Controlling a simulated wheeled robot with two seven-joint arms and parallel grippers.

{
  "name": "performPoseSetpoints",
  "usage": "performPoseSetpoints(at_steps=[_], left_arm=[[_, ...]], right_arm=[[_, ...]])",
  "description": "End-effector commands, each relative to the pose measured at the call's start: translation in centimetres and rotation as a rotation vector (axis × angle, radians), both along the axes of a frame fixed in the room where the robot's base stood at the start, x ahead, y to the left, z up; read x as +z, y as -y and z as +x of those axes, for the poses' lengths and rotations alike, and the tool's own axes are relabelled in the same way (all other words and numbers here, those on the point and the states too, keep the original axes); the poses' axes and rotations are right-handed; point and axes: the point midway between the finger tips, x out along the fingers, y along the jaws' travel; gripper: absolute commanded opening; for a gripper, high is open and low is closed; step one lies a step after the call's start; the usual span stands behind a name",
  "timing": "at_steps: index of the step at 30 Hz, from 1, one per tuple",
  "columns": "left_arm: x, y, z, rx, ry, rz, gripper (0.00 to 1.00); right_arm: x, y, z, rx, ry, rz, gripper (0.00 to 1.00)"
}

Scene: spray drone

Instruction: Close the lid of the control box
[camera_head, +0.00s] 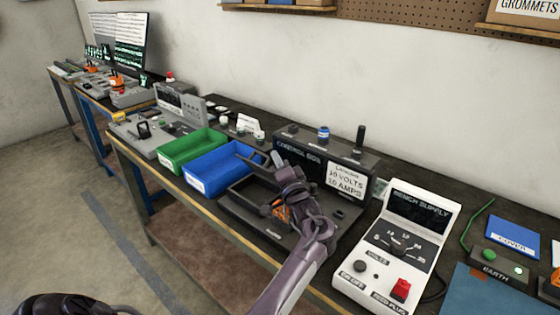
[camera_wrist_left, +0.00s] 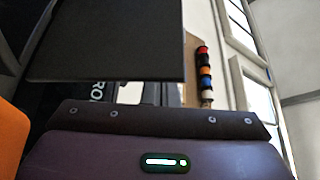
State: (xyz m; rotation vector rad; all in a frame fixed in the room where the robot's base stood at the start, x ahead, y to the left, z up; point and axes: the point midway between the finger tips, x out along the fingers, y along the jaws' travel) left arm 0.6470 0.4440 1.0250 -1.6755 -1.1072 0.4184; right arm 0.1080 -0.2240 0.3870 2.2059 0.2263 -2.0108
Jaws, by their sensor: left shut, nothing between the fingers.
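The control box (camera_head: 330,218) is a dark box on the bench. Its lid (camera_head: 309,165) stands raised at the back, with the words CONTROL BOX and a white caution label on its face. My left gripper (camera_head: 278,160) is shut and empty in front of the lid's left part, above the open box. My arm hides part of the box's inside; I cannot tell whether the gripper touches the lid. In the left wrist view, white lettering (camera_wrist_left: 97,90) shows beyond the purple gripper body, partly covered by a dark slab.
A blue bin (camera_head: 215,168) and a green bin (camera_head: 188,148) stand left of the box. A white bench supply (camera_head: 390,262) stands close on its right. Knobs and a dark post (camera_head: 359,138) stand behind the lid. A blue cover card (camera_head: 512,236) lies far right.

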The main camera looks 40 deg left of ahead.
Motion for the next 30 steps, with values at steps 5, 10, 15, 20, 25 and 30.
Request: performPoseSetpoints(at_steps=[5, 10, 15, 20, 25, 30], left_arm=[[0.0, 0.0, -0.1, 0.001, 0.008, -0.001, 0.0], [0.0, 0.0, -0.1, 0.001, 0.008, -0.001, 0.0], [0.0, 0.0, -0.1, 0.0, 0.008, -0.001, 0.0], [1.3, 0.0, -0.1, 0.001, 0.011, 0.0, 0.0], [4.7, 0.0, -0.1, 0.0, 0.016, 0.002, 0.0], [8.9, 0.0, -0.1, 0.0, 0.014, 0.0, 0.0]], right_arm=[[-0.1, 0.4, 0.0, 0.002, 0.0, -0.005, 0.57], [-0.1, 0.7, 0.0, 0.003, 0.0, -0.01, 0.57], [-0.1, 0.9, 0.0, 0.003, 0.0, -0.011, 0.57], [-0.1, 0.9, 0.0, 0.004, 0.0, -0.011, 0.57], [-0.3, 0.9, 0.0, 0.004, 0.0, -0.011, 0.57], [-0.7, 0.8, 0.0, 0.004, 0.0, -0.011, 0.57]])
